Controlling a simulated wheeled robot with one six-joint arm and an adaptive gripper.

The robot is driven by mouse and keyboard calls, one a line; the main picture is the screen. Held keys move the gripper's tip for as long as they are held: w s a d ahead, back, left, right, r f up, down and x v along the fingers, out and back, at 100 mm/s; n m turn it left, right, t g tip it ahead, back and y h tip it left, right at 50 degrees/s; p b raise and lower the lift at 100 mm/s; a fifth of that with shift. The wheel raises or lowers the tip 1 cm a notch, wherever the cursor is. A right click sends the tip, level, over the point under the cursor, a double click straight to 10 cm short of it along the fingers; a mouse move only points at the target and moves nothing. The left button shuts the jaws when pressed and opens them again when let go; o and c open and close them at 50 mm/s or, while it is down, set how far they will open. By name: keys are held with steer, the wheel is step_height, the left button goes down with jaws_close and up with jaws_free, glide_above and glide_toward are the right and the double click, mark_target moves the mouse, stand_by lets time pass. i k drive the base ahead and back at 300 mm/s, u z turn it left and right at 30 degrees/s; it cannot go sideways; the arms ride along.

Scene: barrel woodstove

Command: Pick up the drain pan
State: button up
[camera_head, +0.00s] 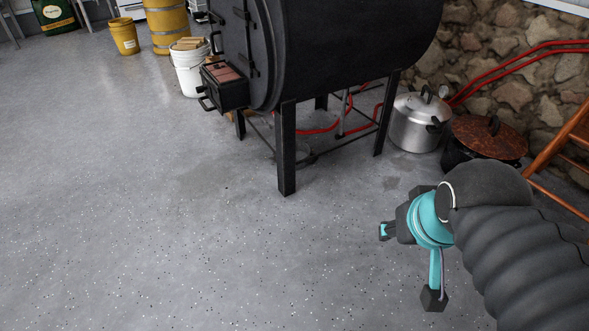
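I cannot pick out a drain pan with certainty. A low grey round shape (303,153) lies on the floor under the barrel stove, partly hidden by the stove's front leg, and I cannot tell if it is the pan. My gripper (409,266) is at the lower right, in front of the stove and to its right. Its two dark-tipped fingers are spread wide apart, with only bare floor showing between them. It appears empty and is clear of the stove.
The black barrel stove (345,45) stands on dark legs, with red tubing beneath. A silver pot (417,122) and a dark pot with a speckled lid (488,137) stand right. White (189,75) and yellow (124,37) buckets stand upper left. The left and front floor is clear.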

mark_target(303, 150)
steer(key=u, duration=0.65)
steer(key=i, duration=1.55)
steer(key=u, duration=3.1)
steer(key=k, duration=1.35)
steer(key=z, duration=1.45)
